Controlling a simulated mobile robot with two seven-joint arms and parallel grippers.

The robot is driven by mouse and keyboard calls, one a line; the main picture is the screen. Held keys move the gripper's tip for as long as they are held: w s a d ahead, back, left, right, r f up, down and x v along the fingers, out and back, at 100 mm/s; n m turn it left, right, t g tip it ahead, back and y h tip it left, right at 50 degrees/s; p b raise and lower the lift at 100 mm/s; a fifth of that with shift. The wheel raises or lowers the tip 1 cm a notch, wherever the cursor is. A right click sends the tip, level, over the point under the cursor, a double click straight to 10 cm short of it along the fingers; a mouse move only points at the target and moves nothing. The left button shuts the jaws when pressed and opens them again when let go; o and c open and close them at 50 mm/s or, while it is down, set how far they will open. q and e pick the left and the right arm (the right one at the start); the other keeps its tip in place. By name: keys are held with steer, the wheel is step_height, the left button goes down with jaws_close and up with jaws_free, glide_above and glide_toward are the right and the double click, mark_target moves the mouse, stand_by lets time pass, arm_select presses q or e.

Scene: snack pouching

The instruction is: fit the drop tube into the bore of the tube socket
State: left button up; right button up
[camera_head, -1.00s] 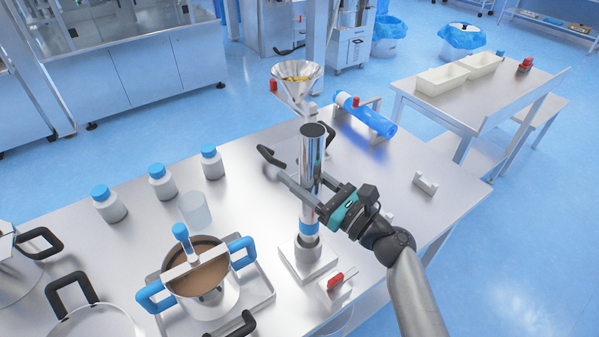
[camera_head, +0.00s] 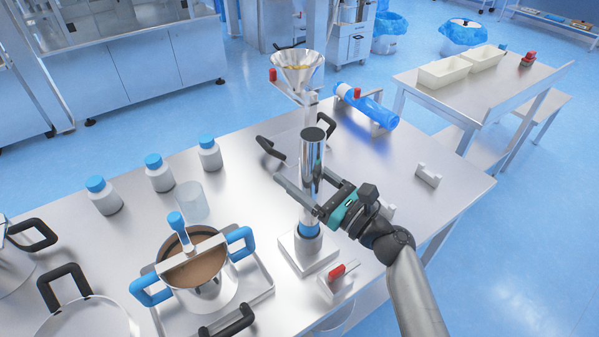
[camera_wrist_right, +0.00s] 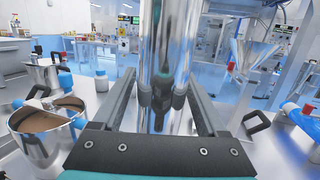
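The drop tube (camera_head: 312,155) is a tall shiny metal cylinder with a dark top opening and a blue band near its lower end. It stands about upright over the tube socket (camera_head: 308,262), a pale square block with a round collar. The tube's lower end is inside the collar, with the blue band just at the collar's rim; the depth inside is hidden. My right gripper (camera_head: 306,192) is closed around the tube's middle, one finger on each side. The tube (camera_wrist_right: 165,60) also fills the middle of the right wrist view between the fingers. My left gripper is out of view.
A red-handled fixture (camera_head: 337,280) sits just right of the socket. A funnel (camera_head: 298,72) on a stand is behind the tube. A pot of brown contents (camera_head: 200,292) and several blue-capped bottles (camera_head: 159,174) are at left. A blue roll (camera_head: 367,108) lies at the back.

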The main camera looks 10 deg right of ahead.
steer(key=shift+o, duration=0.8)
steer(key=shift+f, duration=0.1)
steer(key=shift+s+d, duration=0.1)
steer(key=shift+s, duration=0.05)
steer(key=b+v, duration=0.2)
steer(key=v, duration=1.3)
steer(key=shift+b, duration=0.4)
